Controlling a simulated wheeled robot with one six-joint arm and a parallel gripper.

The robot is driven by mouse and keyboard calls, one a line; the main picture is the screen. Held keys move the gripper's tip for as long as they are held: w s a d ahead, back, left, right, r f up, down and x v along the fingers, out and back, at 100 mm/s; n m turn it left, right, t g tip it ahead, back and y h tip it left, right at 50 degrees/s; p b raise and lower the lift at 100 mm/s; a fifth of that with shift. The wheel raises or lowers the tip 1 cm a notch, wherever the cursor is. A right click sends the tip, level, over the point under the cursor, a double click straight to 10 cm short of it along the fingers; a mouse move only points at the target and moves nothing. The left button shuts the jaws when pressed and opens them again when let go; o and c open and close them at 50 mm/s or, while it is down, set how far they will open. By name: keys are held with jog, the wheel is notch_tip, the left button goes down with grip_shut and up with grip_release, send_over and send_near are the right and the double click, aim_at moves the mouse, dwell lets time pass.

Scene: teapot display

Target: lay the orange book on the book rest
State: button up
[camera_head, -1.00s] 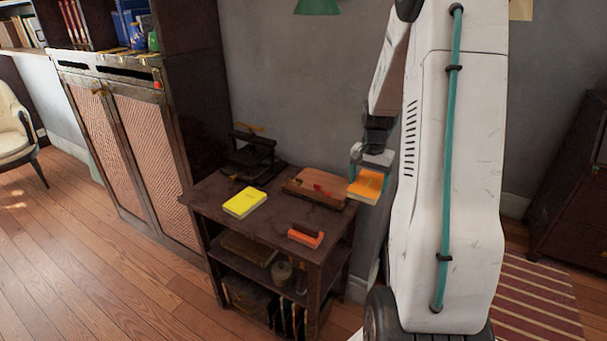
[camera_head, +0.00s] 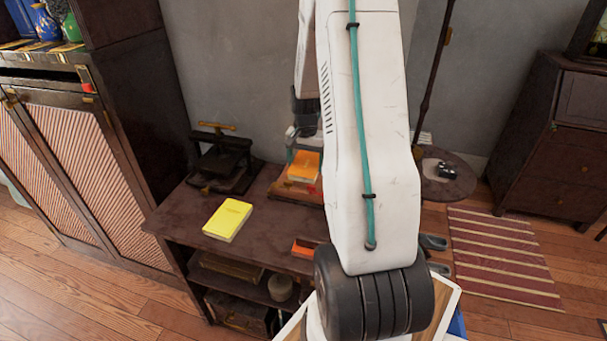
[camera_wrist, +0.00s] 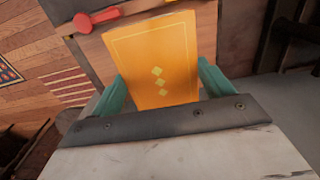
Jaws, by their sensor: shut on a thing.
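The orange book (camera_head: 304,167) is held between the teal fingers of my gripper (camera_head: 304,158), near the back of the dark table. In the wrist view the book (camera_wrist: 155,60) shows its cover with pale diamond marks, with a finger of my gripper (camera_wrist: 161,82) on each side. A wooden board with a red part, which looks like the book rest (camera_head: 282,188), lies beneath and behind the book. In the wrist view the rest (camera_wrist: 206,32) shows around the book, with the red part (camera_wrist: 95,18) at upper left. I cannot tell whether book and rest touch.
A yellow book (camera_head: 228,218) lies on the dark table (camera_head: 180,215). A black press (camera_head: 220,160) stands at the back left. A smaller orange item (camera_head: 303,246) lies near the front, partly hidden by my arm. A round side table (camera_head: 455,185) stands to the right.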

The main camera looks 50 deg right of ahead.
aim_at(306, 165)
jog(key=shift+s+f, duration=0.1)
jog(key=shift+f, duration=2.3)
jog(key=shift+f, duration=0.1)
jog(key=o, duration=1.1)
notch_tip(306, 165, up, 12)
jog(key=shift+r, duration=0.1)
jog(key=s+a+r+n, duration=0.1)
jog(key=a+r+n, duration=0.2)
jog(key=a+r, duration=0.5)
jog(key=s+a+r+n, duration=0.25)
jog(key=a+r, duration=0.25)
jog(key=a, duration=0.6)
jog(key=s+a+r+n, duration=0.1)
jog(key=s+a+n, duration=0.1)
jog(key=s+a, duration=0.3)
jog(key=s+a+r+n, duration=0.2)
jog(key=s+a+n, duration=0.1)
jog(key=s+a, duration=0.2)
jog(key=s+a+r+n+t, duration=0.1)
jog(key=s+a+n, duration=0.2)
jog(key=s+a, duration=0.2)
jog(key=shift+s+a+r, duration=0.2)
jog(key=shift+s+a, duration=0.1)
jog(key=shift+s, duration=0.2)
